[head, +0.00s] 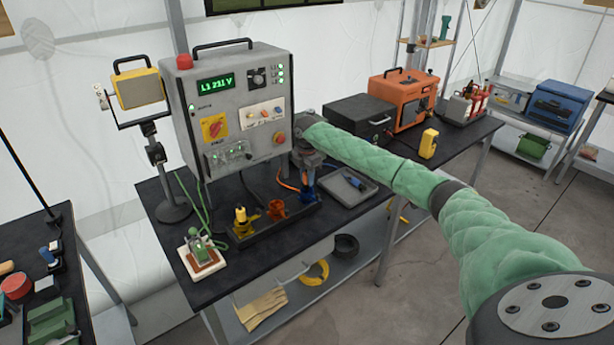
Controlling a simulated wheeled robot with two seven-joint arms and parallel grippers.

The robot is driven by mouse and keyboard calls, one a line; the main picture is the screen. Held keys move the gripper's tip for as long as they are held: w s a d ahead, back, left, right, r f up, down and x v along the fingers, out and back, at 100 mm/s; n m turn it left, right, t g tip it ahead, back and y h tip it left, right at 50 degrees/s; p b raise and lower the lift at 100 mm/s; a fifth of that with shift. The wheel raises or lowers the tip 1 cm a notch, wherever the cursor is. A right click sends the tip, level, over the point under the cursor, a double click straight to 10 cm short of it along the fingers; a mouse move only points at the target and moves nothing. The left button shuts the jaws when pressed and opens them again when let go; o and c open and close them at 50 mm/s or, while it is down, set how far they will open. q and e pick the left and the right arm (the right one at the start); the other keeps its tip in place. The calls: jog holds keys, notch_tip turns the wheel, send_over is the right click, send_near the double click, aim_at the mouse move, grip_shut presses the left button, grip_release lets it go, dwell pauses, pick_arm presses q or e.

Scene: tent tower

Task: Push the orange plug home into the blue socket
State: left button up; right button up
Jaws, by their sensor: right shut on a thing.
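My right gripper (309,165) points down over the right end of a black socket block (262,233) on the dark table. It is shut on the orange plug, which the fingers mostly hide. An orange cable (288,186) runs to it from the left. The blue socket (308,190) is directly below the fingers at the block's right end. I cannot tell how deep the plug sits in it. My left gripper is not in view.
The block also bears an orange-brown socket (277,209) and a yellow one (242,222). A grey control cabinet (232,110) stands behind. A grey tray (347,186) lies close on the right, and a lamp stand (172,208) is on the left.

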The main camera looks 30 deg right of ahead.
pick_arm(q)
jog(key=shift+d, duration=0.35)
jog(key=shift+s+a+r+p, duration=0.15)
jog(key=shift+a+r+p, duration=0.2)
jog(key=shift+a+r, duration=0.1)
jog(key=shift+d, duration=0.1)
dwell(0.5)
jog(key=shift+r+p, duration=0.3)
jog(key=shift+p, duration=0.1)
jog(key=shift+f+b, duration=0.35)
jog(key=shift+b, duration=0.05)
pick_arm(e)
jog(key=shift+f, duration=1.35)
jog(key=o, duration=1)
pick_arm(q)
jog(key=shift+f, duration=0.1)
